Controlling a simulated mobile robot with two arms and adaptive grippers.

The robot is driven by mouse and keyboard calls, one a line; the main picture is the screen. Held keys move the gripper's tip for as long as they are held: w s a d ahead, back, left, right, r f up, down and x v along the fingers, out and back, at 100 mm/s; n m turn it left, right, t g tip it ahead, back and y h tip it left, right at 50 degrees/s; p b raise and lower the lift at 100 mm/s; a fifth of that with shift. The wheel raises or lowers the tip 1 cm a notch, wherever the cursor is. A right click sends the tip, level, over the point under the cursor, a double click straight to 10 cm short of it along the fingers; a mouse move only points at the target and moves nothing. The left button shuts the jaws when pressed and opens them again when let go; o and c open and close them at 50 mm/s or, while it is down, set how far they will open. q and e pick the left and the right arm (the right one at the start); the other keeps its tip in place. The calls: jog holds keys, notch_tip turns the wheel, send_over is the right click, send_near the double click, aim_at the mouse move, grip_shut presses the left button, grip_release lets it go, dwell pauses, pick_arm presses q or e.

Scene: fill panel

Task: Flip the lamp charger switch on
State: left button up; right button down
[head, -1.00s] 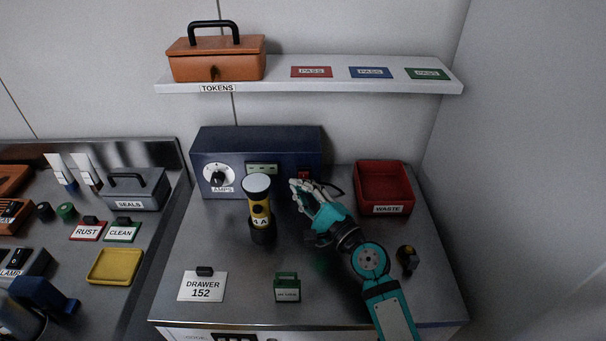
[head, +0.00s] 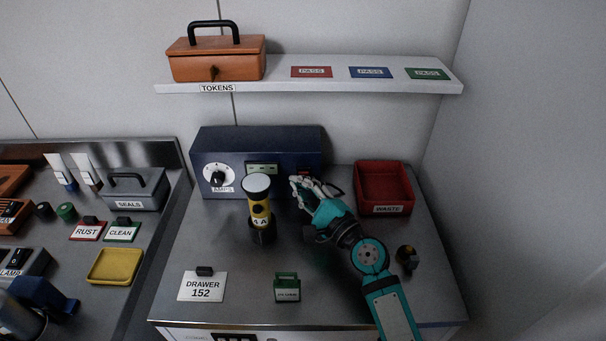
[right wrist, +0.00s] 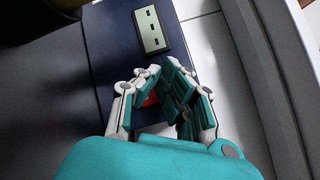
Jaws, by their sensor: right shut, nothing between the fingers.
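The lamp charger appears to be the dark blue box (head: 285,146) at the back of the worktop, with a dial marked AMPS and a pale slotted panel (head: 262,168). Its red switch (head: 304,174) is at the right of its front, partly hidden by my fingertips; I cannot tell its position. In the right wrist view red (right wrist: 151,99) shows between the fingers. My right gripper (head: 303,184) is shut and empty, fingertips right at the switch; contact is unclear. A yellow and black flashlight (head: 260,217) stands upright in front of the charger.
A red WASTE bin (head: 383,184) stands right of my gripper. A DRAWER 152 sign (head: 203,286) and a small green block (head: 287,287) are at the front. A shelf (head: 300,82) runs above the charger. The worktop's middle front is mostly clear.

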jog(key=shift+w, duration=0.4)
dwell(0.8)
jog(key=shift+s, duration=0.15)
jog(key=shift+s+f, duration=0.1)
jog(key=shift+s, duration=0.6)
jog(key=shift+s+f, duration=0.15)
jog(key=shift+s, duration=0.35)
jog(key=shift+s+f+p, duration=0.15)
jog(key=shift+s+f, duration=0.05)
jog(key=shift+s, duration=0.8)
jog(key=shift+s+f+p, duration=0.15)
jog(key=shift+s+f, duration=0.05)
jog(key=shift+s, duration=0.75)
